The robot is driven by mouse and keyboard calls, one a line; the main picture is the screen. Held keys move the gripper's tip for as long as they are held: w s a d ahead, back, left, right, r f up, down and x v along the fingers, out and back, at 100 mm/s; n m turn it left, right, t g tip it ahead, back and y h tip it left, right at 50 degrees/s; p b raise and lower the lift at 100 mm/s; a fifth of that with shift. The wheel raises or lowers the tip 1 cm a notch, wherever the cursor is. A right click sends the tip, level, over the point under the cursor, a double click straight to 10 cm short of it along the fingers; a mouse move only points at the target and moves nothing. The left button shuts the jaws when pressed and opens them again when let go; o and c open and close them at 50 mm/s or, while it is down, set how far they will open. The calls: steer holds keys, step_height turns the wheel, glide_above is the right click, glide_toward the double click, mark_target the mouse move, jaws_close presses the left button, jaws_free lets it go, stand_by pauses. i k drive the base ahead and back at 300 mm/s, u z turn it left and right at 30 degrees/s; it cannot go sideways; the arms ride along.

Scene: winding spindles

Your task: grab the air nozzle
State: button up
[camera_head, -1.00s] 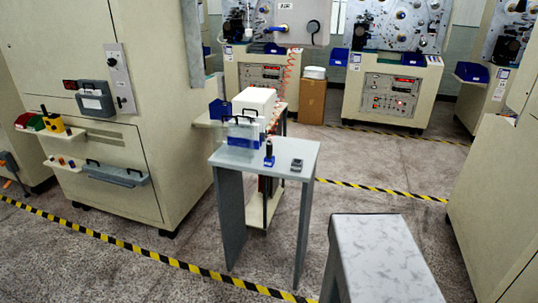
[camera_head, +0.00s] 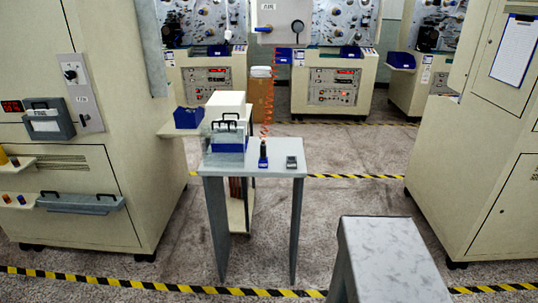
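I cannot clearly make out the air nozzle. A red coiled hose (camera_head: 270,100) hangs from the grey overhead box (camera_head: 281,22) down to behind the small grey table (camera_head: 277,171), and a nozzle at its end is too small or hidden to tell. A small upright black and blue object (camera_head: 263,155) stands on the table, beside a small dark grey device (camera_head: 291,163). I cannot tell whether the upright object is linked to the hose. My gripper is not in view.
A grey bench (camera_head: 392,262) is in the right foreground. Large beige cabinets stand at left (camera_head: 100,140) and right (camera_head: 455,150). Open floor lies between table and right cabinet.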

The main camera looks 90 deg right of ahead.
mark_target(263, 146)
steer(key=z, duration=0.5)
steer(key=i, duration=0.5)
steer(key=z, duration=0.75)
steer(key=i, duration=0.65)
steer(key=z, duration=0.45)
